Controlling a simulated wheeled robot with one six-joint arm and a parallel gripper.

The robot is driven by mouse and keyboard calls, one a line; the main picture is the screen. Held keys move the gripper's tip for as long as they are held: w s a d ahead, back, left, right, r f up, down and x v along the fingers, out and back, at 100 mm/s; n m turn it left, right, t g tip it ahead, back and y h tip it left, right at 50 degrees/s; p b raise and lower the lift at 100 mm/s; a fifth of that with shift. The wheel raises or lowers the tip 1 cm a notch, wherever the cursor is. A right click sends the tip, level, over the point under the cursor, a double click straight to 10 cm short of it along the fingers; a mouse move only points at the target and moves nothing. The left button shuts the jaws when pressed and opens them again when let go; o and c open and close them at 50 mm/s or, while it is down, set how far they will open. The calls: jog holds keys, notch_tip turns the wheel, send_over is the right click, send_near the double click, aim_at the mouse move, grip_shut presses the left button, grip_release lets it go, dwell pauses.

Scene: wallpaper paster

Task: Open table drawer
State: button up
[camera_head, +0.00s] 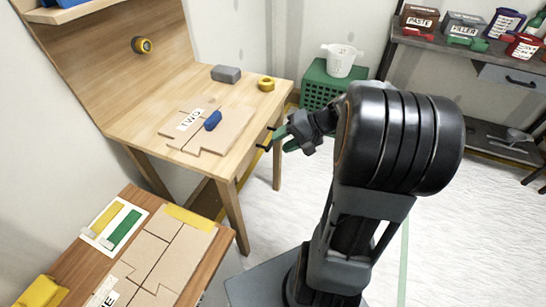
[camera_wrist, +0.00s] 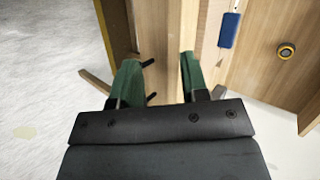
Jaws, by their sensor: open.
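The light wooden table (camera_head: 150,133) stands at the left with its right front edge facing my gripper. Black handle ends (camera_head: 264,147) jut from that edge, near my gripper (camera_head: 285,139). In the wrist view my gripper (camera_wrist: 158,75) is open, its two green fingers apart, with nothing held between them. The table's wooden edge (camera_wrist: 182,30) runs up between the fingers. The black handle ends (camera_wrist: 149,62) show beside the left finger; the part between them is hidden behind it. I cannot tell whether the finger touches the handle. No drawer gap is visible.
Cardboard pieces, a blue object (camera_head: 213,120), a grey block (camera_head: 226,74) and a yellow roll (camera_head: 266,83) lie on the table. A green crate (camera_head: 320,92) stands behind. A grey workbench (camera_head: 470,62) is at the right. Open white floor (camera_head: 460,220) lies right of my arm.

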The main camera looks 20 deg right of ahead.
jog(key=w+d+f+m+t+y+b, duration=0.1)
jog(key=w+d+f+m+t+b, duration=0.2)
jog(key=d+f+t+b, duration=0.5)
jog(key=shift+g, duration=0.7)
jog(key=w+a+f+b, duration=0.1)
jog(key=w, duration=0.2)
jog(key=w+a+f+b, duration=0.1)
jog(key=w+a+f, duration=0.1)
jog(key=w, duration=0.1)
jog(key=w+a+f+b, duration=0.1)
jog(key=w+a, duration=0.1)
jog(key=w, duration=0.2)
jog(key=shift+a+f, duration=0.2)
grip_shut()
